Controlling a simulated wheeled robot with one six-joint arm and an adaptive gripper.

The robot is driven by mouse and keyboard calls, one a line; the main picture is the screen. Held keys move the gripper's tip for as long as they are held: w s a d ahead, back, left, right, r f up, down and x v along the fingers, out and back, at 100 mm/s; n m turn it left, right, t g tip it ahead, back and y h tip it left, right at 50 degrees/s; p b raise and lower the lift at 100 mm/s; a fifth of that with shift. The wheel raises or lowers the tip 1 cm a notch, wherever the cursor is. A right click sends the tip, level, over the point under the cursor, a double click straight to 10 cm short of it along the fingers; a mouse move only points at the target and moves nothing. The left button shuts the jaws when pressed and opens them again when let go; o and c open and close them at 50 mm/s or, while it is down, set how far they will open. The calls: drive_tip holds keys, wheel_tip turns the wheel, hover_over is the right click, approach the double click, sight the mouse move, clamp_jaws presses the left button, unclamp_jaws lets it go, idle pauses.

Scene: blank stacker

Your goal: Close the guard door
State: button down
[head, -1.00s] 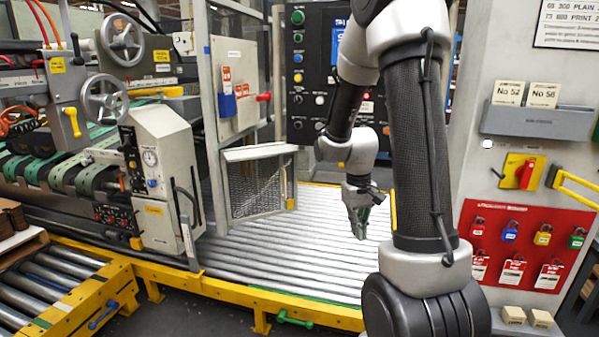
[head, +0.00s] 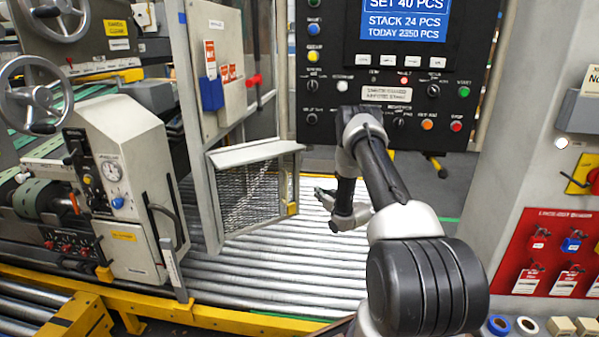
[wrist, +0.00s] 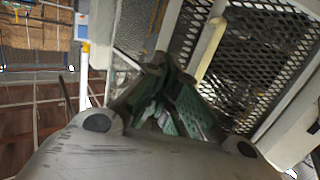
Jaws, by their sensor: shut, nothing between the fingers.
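The guard door (head: 252,190) is a grey-framed mesh panel with a solid top strip, standing swung out over the roller bed from its left post. A small yellow piece (head: 292,208) sits at its free right edge. My gripper (head: 322,193) is just right of that edge, its fingers pointing left toward the door. In the wrist view the green-padded fingers (wrist: 183,115) are together and empty, with the door mesh (wrist: 255,50) and a pale yellowish bar (wrist: 207,50) close in front. I cannot tell whether the fingers touch the door.
The roller bed (head: 260,275) runs beneath the door and my arm, with a yellow rail (head: 215,316) in front. A grey machine housing (head: 125,185) with a handwheel stands left. A black control panel (head: 400,110) is behind; a red lockout board (head: 555,250) is at right.

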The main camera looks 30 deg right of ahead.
wheel_tip(320, 180, up, 3)
drive_tip(key=t, duration=0.1)
approach(297, 172)
drive_tip(key=w, duration=0.7)
drive_tip(key=shift+a+f, duration=0.1)
drive_tip(key=shift+a, duration=0.1)
drive_tip(key=shift+w, duration=0.15)
